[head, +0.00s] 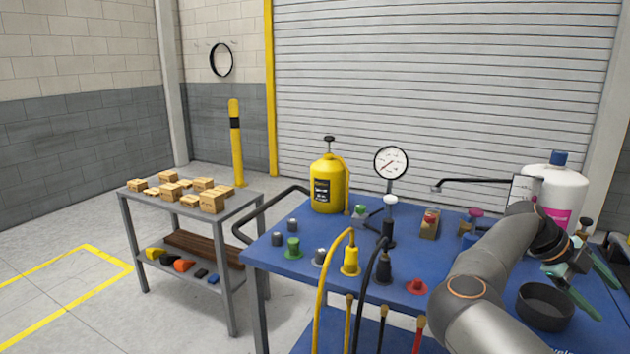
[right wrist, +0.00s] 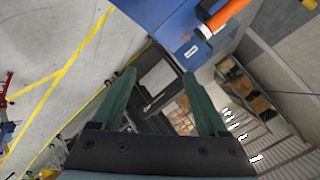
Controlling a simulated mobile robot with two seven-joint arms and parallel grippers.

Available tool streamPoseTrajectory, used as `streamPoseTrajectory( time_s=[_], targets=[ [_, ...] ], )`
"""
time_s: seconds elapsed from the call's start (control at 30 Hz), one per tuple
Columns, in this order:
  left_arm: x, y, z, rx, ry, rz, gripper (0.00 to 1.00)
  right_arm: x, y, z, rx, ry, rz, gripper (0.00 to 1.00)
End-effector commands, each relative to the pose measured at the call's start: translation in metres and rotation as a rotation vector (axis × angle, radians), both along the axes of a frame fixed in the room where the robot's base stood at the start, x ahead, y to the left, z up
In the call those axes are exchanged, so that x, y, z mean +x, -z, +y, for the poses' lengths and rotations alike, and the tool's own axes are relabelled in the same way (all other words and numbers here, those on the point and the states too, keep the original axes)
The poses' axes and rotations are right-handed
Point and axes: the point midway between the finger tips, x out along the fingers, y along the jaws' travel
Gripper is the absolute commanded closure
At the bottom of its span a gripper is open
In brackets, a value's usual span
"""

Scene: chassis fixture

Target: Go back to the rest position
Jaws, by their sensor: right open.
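My right gripper (head: 598,272) is at the right edge of the head view, above the right end of the blue cart top (head: 300,262). Its green fingers are apart with nothing between them. In the right wrist view the gripper (right wrist: 165,95) also shows open and empty, with floor and a dark frame beyond the fingers. My right arm crosses the right part of the cart top and hides some of it. My left gripper is not in view.
A yellow bottle (head: 328,186), a dial gauge (head: 391,163), hose fittings and a black bowl (head: 545,306) stand on the cart. A white bottle (head: 556,190) is behind my right arm. A grey table (head: 190,212) with small boxes stands left. Floor at far left is clear.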

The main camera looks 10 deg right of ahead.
Motion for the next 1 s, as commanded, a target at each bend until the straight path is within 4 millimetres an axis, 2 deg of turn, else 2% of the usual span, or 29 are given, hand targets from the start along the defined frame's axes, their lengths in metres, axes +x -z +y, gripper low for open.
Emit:
streamPoseTrajectory(
  time_s=[0.03, 0.1, 0.2, 0.27, 0.4, 0.5, 0.57, 0.67, 0.77, 0.8, 0.87, 0.9, 1.0],
  targets=[
    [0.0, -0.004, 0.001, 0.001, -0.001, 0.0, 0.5, -0.018, -0.009, -0.018, -0.123, 0.005, 0.071, 0.24],
    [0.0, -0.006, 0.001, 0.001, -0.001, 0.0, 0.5, -0.032, -0.027, -0.037, -0.294, -0.013, 0.154, 0.24],
    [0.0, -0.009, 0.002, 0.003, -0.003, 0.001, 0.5, -0.041, -0.059, -0.054, -0.528, -0.076, 0.269, 0.24],
    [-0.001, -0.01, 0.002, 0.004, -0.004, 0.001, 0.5, -0.038, -0.078, -0.057, -0.66, -0.137, 0.335, 0.24],
    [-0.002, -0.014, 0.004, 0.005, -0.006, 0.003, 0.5, -0.009, -0.113, -0.046, -0.934, -0.34, 0.481, 0.24],
    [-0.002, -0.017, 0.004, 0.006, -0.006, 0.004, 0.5, 0.024, -0.124, -0.022, -1.093, -0.53, 0.575, 0.24],
    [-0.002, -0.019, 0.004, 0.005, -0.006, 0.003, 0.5, 0.047, -0.121, -0.003, -1.171, -0.66, 0.625, 0.24],
    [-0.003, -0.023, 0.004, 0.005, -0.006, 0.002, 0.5, 0.084, -0.104, 0.038, -1.269, -0.9, 0.701, 0.24],
    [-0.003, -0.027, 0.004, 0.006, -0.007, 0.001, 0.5, 0.114, -0.068, 0.087, -1.323, -1.16, 0.763, 0.24],
    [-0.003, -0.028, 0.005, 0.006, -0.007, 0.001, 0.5, 0.124, -0.049, 0.108, -1.33, -1.27, 0.783, 0.24],
    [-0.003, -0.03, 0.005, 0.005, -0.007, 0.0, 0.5, 0.133, -0.018, 0.141, -1.328, -1.435, 0.81, 0.24],
    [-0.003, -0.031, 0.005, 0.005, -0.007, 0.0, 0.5, 0.136, 0.004, 0.162, -1.317, -1.539, 0.825, 0.24],
    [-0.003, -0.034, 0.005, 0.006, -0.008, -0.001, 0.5, 0.132, 0.06, 0.215, -1.265, -1.788, 0.85, 0.24]
  ],
)
